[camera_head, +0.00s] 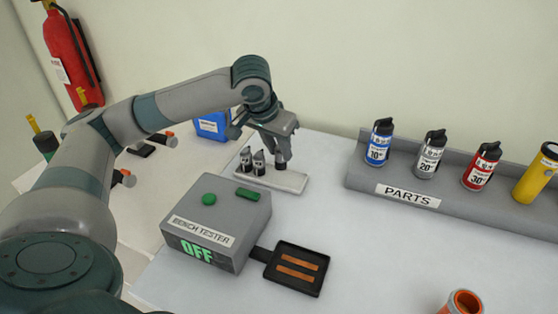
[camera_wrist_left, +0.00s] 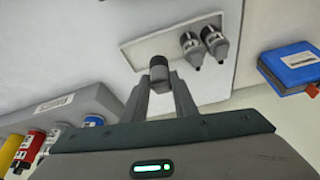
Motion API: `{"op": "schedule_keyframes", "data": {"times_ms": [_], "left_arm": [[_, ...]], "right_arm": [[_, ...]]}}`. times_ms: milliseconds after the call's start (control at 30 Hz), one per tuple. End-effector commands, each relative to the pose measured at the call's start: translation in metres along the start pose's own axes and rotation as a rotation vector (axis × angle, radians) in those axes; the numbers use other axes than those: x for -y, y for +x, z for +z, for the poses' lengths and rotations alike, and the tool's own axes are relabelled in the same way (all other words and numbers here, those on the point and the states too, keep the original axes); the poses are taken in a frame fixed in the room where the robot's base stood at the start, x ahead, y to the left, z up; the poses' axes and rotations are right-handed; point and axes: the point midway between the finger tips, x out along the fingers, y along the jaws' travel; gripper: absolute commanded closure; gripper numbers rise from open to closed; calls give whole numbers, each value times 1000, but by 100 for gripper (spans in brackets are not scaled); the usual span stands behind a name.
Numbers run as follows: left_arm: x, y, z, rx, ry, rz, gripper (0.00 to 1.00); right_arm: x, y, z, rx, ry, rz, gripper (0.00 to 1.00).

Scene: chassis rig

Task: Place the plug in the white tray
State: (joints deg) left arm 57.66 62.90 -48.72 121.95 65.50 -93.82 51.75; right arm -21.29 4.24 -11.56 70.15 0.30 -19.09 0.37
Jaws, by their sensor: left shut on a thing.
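The white tray (camera_head: 294,182) lies on the bench behind the tester. Two dark-and-grey plugs (camera_head: 246,158) (camera_head: 259,162) stand upright in its left part. My left gripper (camera_head: 283,156) points down over the tray's right part, shut on a dark plug (camera_head: 281,167). In the left wrist view, the left gripper (camera_wrist_left: 160,82) grips this plug (camera_wrist_left: 158,66) at the edge of the tray (camera_wrist_left: 137,48), with the two other plugs (camera_wrist_left: 190,46) (camera_wrist_left: 214,42) beside it. I cannot tell whether the held plug touches the tray floor. My right gripper is out of view.
The grey bench tester (camera_head: 222,222) reads OFF and has a black pad (camera_head: 297,268) attached. A PARTS rack (camera_head: 365,178) with several bottles stands at the right. A blue box (camera_head: 211,126) lies behind my arm. An orange-rimmed cup (camera_head: 463,303) is at the front. The middle bench is clear.

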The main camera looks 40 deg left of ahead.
Motion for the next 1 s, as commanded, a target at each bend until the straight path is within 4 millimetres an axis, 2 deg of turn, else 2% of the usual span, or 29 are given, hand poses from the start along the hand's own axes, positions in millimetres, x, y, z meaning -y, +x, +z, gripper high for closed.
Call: {"op": "schedule_keyframes", "data": {"times_ms": [333, 667, 1000], "left_arm": [[0, 4, 2, 1, 0, 0, 98], [0, 35, 15, 1, -1, 0, 98], [0, 37, 16, 0, 0, 0, 98]], "right_arm": [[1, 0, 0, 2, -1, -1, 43], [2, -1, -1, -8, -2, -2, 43], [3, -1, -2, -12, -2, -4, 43]]}}
